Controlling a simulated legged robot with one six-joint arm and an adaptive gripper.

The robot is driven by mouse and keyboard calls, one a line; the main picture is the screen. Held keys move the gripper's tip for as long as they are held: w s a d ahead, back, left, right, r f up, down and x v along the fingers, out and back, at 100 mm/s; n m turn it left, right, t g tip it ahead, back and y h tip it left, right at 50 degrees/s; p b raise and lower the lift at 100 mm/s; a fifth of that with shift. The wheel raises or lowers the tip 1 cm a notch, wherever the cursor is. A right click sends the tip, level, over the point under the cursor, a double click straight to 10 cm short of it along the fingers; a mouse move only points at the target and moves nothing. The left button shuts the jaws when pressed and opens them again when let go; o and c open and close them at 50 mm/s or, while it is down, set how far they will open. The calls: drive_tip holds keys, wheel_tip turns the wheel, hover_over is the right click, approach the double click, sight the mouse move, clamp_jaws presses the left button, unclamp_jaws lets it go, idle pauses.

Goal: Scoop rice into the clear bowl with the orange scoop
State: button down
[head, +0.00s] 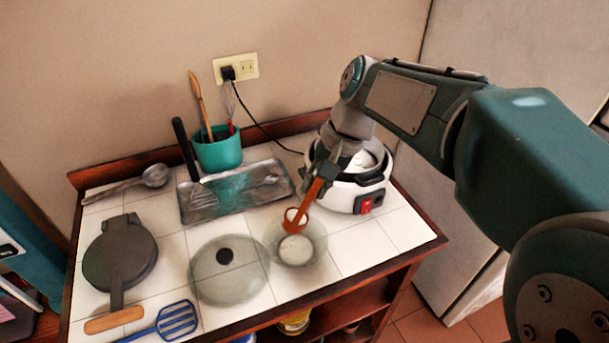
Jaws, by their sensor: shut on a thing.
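My gripper (331,168) is shut on the handle of the orange scoop (303,203). The scoop points down and its cup hangs over the back part of the clear bowl (318,246). White rice (296,249) lies in the middle of the bowl. Whether the scoop's cup holds rice or touches the bowl is hard to tell. The white rice cooker (345,194) stands open behind and right of the gripper, with white rice (364,160) visible inside. My gripper and wrist hide part of the cooker.
A glass lid (205,281) lies just left of the bowl. A metal tray (250,202), teal utensil pot (217,155), waffle iron (130,262), ladle (150,177) and blue spatula (176,321) fill the left. Bare tiles (358,243) lie right of the bowl.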

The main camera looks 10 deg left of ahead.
drive_tip(key=s+d+f+m+t+y, duration=0.1)
drive_tip(key=s+d+f+t+y, duration=0.1)
drive_tip(key=d+f+y, duration=0.5)
drive_tip(key=shift+d+f+y, duration=0.15)
drive_tip(key=shift+f+y, duration=0.85)
drive_tip(key=shift+y, duration=0.9)
drive_tip(key=w+a+r+n+g+h, duration=0.1)
drive_tip(key=w+a+r+g+h, duration=0.1)
drive_tip(key=a+r+h, duration=0.9)
drive_tip(key=h, duration=0.3)
drive_tip(key=shift+w+a+r+h, duration=0.15)
drive_tip(key=shift+a+r+h, duration=0.1)
drive_tip(key=shift+r+h, duration=0.15)
drive_tip(key=shift+d+n, duration=0.15)
drive_tip(key=shift+n, duration=0.25)
